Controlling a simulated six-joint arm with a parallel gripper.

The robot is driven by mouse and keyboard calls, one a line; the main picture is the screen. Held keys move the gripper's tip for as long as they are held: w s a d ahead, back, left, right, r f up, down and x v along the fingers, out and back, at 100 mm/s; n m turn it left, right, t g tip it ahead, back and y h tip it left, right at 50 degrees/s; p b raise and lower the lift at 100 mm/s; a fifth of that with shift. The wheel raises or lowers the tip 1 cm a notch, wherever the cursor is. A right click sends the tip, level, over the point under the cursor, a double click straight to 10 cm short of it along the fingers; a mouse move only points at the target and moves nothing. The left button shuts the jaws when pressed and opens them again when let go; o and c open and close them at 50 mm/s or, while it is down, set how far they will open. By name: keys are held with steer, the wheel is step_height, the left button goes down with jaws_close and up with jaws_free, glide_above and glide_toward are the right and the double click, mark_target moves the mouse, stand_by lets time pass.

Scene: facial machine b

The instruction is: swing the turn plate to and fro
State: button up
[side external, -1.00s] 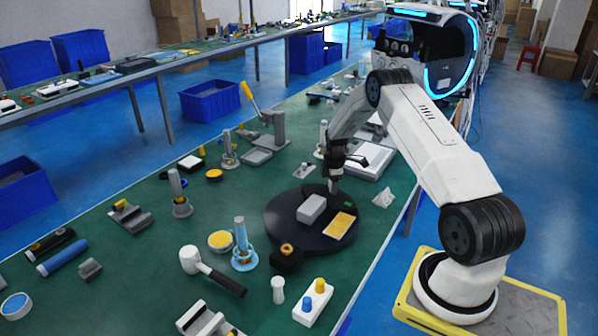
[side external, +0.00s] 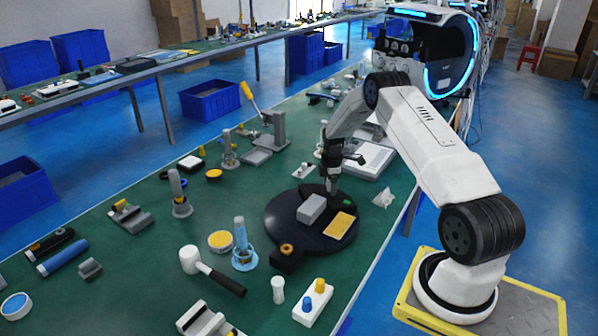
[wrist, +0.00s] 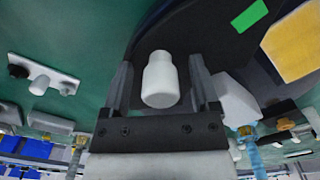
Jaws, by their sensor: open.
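The turn plate (side external: 285,228) is a round black disc on the green bench, with a grey block, a yellow pad and a small green patch on it. My gripper (side external: 333,198) points down at the plate's far edge, behind the grey block (side external: 311,208). In the wrist view, the dark turn plate (wrist: 190,30) fills the upper middle. A white bottle-shaped knob (wrist: 161,80) stands between the two open fingers of my gripper (wrist: 161,86), with gaps on both sides. The knob is hidden in the side view.
A brown-topped black piece (side external: 287,255) sits at the plate's near edge. A white tray (side external: 368,160) and a crumpled pale piece (side external: 383,198) are close on the right.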

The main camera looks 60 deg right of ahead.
steer(key=shift+r, duration=0.1)
steer(key=shift+r, duration=3.85)
steer(key=shift+a, duration=0.1)
